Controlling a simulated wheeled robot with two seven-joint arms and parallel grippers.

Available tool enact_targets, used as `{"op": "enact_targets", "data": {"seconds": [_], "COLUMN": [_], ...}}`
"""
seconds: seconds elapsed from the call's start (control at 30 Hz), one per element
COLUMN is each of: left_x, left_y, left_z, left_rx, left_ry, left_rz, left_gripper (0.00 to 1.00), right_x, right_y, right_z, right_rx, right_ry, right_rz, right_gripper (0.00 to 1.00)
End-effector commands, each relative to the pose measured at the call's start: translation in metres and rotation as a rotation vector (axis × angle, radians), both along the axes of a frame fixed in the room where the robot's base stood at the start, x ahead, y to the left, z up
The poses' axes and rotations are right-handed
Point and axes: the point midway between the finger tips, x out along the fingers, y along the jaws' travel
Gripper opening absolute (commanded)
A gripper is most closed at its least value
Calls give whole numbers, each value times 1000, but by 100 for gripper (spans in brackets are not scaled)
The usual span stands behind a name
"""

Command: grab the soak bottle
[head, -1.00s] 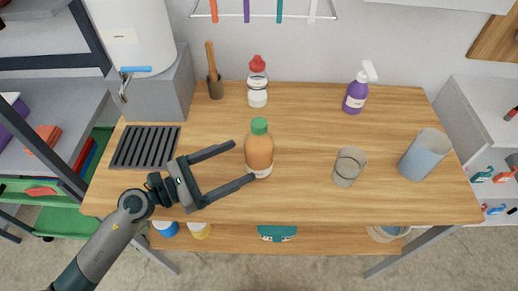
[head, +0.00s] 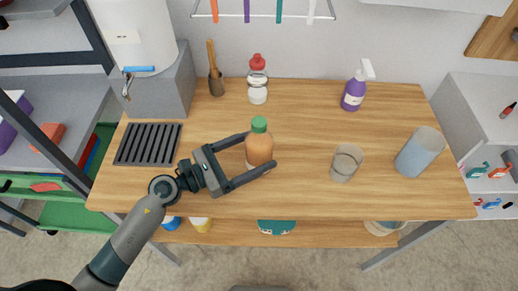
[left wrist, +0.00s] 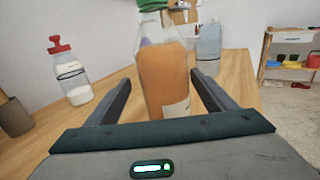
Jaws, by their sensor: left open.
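An orange bottle with a green cap (head: 259,148) stands upright on the wooden table (head: 310,125), left of its middle; I take it for the soak bottle, though its label cannot be read. My left gripper (head: 260,151) is open, its two fingers reaching along either side of the bottle. In the left wrist view the bottle (left wrist: 164,75) stands between the open fingers, with a gap visible beside it. My right gripper is not in view.
Behind are a red-capped bottle (head: 257,80), a brown pot with a wooden handle (head: 216,84) and a purple spray bottle (head: 354,92). A clear glass (head: 345,163) and a blue-grey cup (head: 418,153) stand right. A dark grate (head: 148,145) lies left.

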Motion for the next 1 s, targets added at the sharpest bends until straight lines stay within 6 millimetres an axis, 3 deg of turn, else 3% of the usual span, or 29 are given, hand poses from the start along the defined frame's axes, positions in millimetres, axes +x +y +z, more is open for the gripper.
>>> {"op": "enact_targets", "data": {"seconds": [0.3, 0.5, 1.0], "left_x": [9, 18, 19], "left_y": [-31, -46, -47], "left_z": [13, 9, 7], "left_rx": [-3, -1, 0], "left_ry": [1, 0, 0], "left_rz": [-1, 0, 0], "left_gripper": [77, 77, 77], "right_x": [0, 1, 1], "right_y": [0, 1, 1], "right_z": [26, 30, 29], "right_rx": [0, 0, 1], "right_ry": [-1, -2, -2], "right_rz": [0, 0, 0], "right_gripper": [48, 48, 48]}}
